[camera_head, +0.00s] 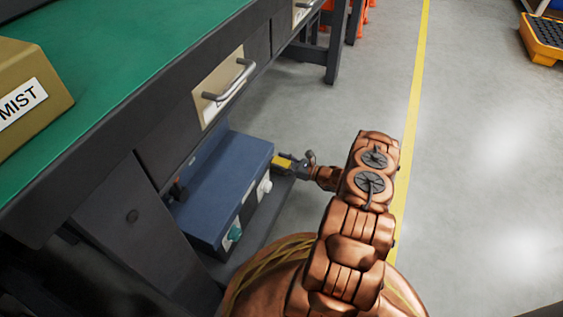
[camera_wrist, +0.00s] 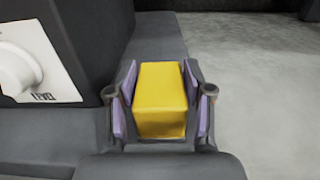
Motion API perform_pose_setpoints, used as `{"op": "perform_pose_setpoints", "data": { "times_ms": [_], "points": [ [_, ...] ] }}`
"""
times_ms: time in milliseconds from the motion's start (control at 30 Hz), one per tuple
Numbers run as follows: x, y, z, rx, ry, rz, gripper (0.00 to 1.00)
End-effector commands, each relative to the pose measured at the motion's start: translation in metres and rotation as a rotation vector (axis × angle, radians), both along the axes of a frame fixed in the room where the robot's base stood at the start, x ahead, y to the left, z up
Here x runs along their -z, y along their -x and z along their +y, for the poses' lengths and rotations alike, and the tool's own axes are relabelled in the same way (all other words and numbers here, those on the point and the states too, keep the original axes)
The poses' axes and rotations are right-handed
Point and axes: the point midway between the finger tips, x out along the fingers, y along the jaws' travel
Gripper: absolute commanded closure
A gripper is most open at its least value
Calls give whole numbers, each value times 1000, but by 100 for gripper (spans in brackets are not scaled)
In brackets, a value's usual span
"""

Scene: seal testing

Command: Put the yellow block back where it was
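The yellow block (camera_wrist: 161,98) sits between the two purple-padded fingers of my gripper (camera_wrist: 162,105) in the wrist view. The fingers lie close along both its sides. In the head view, a small part of the yellow block (camera_head: 283,163) shows at the end of my gripper (camera_head: 292,164), at the right end of the blue box. Below the block is the dark shelf (camera_wrist: 155,35). I cannot tell whether the block touches the shelf.
The blue box (camera_head: 225,180) with a white knob (camera_wrist: 18,72) stands on the low shelf, close left of my gripper. The workbench with a green top (camera_head: 120,50) and a drawer (camera_head: 222,90) overhangs it. Open grey floor (camera_head: 480,180) lies to the right.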

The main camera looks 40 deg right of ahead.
Motion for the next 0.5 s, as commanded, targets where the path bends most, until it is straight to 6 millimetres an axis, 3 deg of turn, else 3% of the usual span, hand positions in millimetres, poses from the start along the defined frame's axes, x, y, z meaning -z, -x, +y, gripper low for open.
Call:
{"op": "perform_pose_setpoints", "data": {
  "times_ms": [167,500],
  "points": [
    [0,0,0,0,0,0,29],
    [-1,0,0,0,0,0,29]
  ]
}}
